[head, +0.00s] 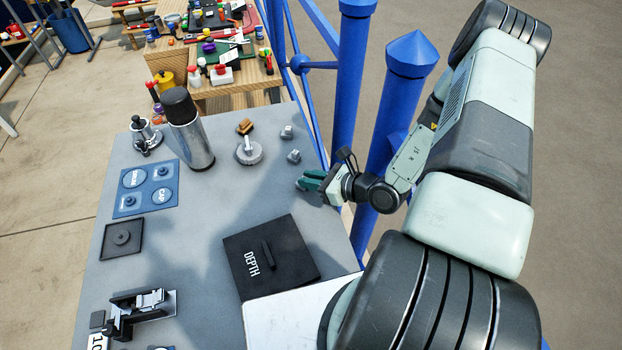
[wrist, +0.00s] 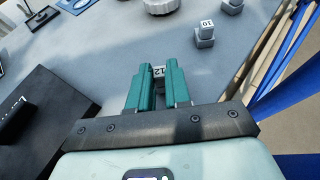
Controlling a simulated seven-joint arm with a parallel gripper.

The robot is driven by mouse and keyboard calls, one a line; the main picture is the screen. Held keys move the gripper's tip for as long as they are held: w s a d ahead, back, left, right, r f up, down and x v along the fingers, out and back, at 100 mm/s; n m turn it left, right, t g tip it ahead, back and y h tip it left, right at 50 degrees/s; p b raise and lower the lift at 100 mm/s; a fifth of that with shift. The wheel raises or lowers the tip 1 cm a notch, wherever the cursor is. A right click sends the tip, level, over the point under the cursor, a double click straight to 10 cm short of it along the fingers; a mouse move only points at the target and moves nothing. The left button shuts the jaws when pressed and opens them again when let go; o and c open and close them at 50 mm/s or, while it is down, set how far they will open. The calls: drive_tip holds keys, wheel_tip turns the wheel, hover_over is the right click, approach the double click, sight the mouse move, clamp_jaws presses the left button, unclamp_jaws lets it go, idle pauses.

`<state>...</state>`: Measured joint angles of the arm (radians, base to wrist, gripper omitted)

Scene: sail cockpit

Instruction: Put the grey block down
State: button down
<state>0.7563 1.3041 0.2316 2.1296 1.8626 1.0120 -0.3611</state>
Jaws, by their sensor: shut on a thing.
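My gripper (head: 306,180), with teal fingers, is at the right edge of the grey table (head: 207,235), near its far half. In the wrist view my gripper (wrist: 158,80) is shut on a small grey block (wrist: 158,71) marked "12". Only the block's end shows between the fingers. The fingers hide it in the head view. I cannot tell whether it touches the table top or is just above it.
Two grey blocks, one nearer (head: 294,155) and one farther (head: 287,131), stand beyond my gripper. A round grey knob piece (head: 249,152) is to their left. A black "DEPTH" box (head: 270,258) is nearer. Blue posts (head: 351,85) rise to the right. Table between is clear.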

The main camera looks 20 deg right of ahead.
drive_tip(key=shift+f, duration=0.15)
drive_tip(key=c, duration=1.1)
unclamp_jaws()
drive_tip(key=shift+o, duration=0.2)
drive_tip(key=shift+d+r, duration=0.15)
drive_tip(key=shift+r, duration=0.05)
drive_tip(key=v, duration=1.1)
drive_tip(key=shift+s+d, duration=0.25)
drive_tip(key=shift+s, duration=0.1)
